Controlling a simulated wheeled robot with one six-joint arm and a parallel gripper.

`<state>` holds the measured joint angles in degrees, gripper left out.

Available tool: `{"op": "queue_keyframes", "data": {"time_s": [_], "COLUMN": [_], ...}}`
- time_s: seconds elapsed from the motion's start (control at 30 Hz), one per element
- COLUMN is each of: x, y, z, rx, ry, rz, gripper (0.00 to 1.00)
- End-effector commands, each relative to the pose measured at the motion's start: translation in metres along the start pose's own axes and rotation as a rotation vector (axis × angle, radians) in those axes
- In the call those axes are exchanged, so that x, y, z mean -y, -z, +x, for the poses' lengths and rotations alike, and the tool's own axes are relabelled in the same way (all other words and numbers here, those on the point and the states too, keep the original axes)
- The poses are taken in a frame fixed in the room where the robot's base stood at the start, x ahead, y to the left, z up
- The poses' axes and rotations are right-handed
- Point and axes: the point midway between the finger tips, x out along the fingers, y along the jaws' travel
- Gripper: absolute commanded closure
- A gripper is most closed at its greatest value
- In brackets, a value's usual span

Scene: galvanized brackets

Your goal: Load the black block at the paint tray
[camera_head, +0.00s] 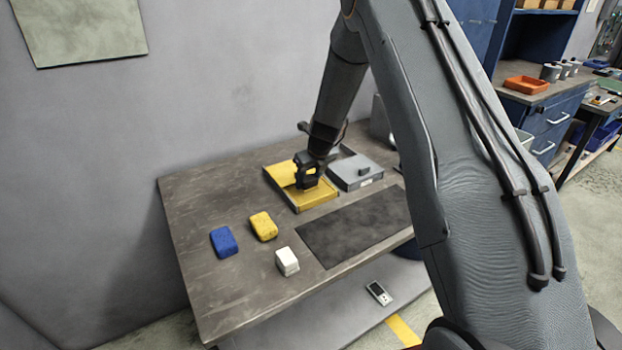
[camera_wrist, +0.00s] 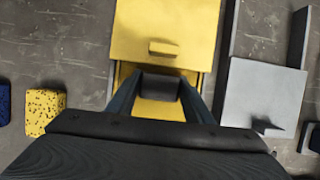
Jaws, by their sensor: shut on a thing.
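My gripper (camera_head: 307,184) is over the yellow box (camera_head: 320,202) near the back of the table. In the wrist view my gripper (camera_wrist: 158,97) is shut on the black block (camera_wrist: 160,87), which sits between the two fingers. The yellow box's lid (camera_wrist: 165,25), with a small raised handle, lies beyond the block. Yellow surface (camera_wrist: 158,108) shows below the block, between the fingers. I cannot tell whether the block touches it. I cannot tell for sure which box is the paint tray.
A grey box (camera_head: 352,174) with a dark knob stands close to the right of the yellow box. A dark mat (camera_head: 352,228) lies in front. A blue sponge (camera_head: 223,241), a yellow sponge (camera_head: 263,225) and a white block (camera_head: 287,261) lie front left. The table's left end is clear.

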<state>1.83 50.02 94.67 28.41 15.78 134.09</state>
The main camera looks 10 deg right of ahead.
Motion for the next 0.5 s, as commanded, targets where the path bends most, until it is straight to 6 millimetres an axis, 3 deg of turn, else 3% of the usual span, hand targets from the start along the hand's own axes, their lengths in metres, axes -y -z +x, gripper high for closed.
{"op": "queue_keyframes", "data": {"time_s": [0.27,0.5], "x": [-0.001,-0.001], "y": [0.002,-0.005], "z": [0.000,-0.015], "rx": [-0.005,-0.003], "ry": [-0.002,-0.001], "rz": [0.000,0.000], "gripper": [0.72,0.72]}}
